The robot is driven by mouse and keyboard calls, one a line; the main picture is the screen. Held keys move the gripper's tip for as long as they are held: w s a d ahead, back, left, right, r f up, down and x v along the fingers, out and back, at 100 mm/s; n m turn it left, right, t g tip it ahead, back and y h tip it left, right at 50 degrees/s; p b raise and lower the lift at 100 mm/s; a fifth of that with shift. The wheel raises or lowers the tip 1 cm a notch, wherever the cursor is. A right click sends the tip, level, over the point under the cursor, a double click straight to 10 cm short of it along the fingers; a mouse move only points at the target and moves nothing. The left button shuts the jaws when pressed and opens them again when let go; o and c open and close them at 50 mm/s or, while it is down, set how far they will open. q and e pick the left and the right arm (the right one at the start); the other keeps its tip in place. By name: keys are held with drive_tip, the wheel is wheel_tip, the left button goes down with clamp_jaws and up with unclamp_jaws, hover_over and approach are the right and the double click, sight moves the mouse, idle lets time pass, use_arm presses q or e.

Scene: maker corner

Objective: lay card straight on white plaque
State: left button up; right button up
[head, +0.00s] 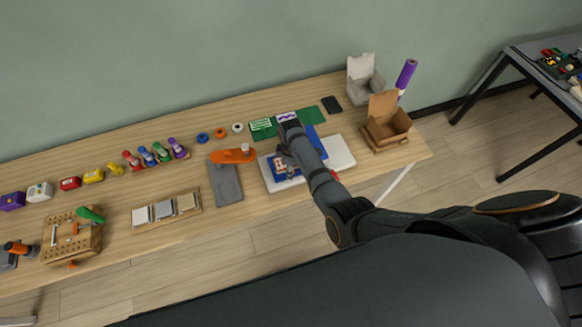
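A large white slab (342,152), which may be the white plaque, lies on the wooden table right of centre, partly under my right arm. Blue pieces and small items lie on it. Two small patterned cards lie at the slab's far side on a green mat (311,115): a green-and-white one (262,124) and a purple-and-white one (286,116). I cannot tell which card is meant. My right gripper (285,154) is over the slab's left part. Its fingers are too small and dark to read, and whatever is beneath it is hidden. My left gripper is out of view.
A grey board (225,182) and an orange tool (232,156) lie left of the slab. Open cardboard boxes (387,122) stand at the right end. A tray of swatches (166,210) and a pegboard block (72,238) are further left.

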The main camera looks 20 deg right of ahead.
wheel_tip(320, 180, up, 12)
idle(0.6)
